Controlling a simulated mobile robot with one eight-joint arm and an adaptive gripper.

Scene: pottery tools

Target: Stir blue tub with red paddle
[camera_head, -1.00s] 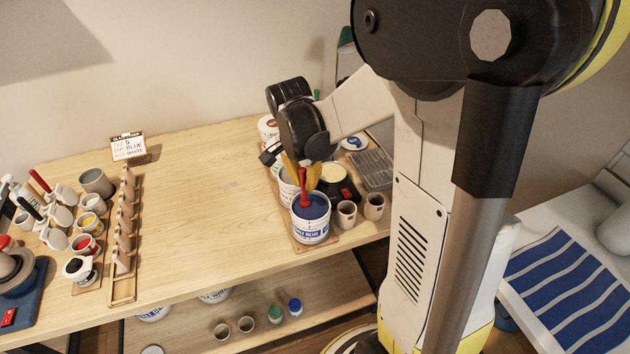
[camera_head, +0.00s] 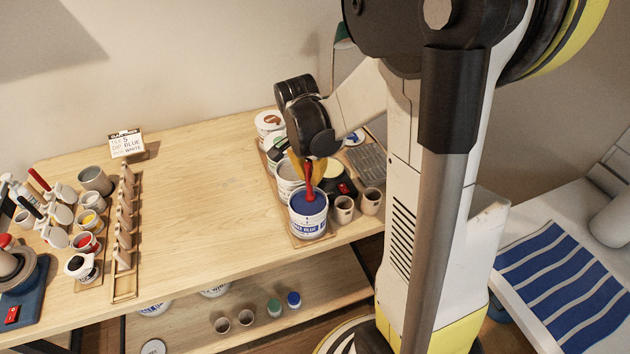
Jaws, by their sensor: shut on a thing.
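The blue tub (camera_head: 308,226) is a white bucket with a blue label and blue glaze inside, standing upright on a wooden board near the table's front edge. The red paddle (camera_head: 309,182) stands nearly upright with its lower end in the blue glaze. My gripper (camera_head: 308,168) is above the tub, shut on the paddle's upper part. The arm's dark wrist hides part of the fingers and the paddle's top. The paddle's submerged end is hidden in the glaze.
More white tubs (camera_head: 288,176) stand close behind the blue tub. Two small cups (camera_head: 344,209) stand just to its right, with a grey tray (camera_head: 367,163) behind. The table's middle (camera_head: 205,195) is clear.

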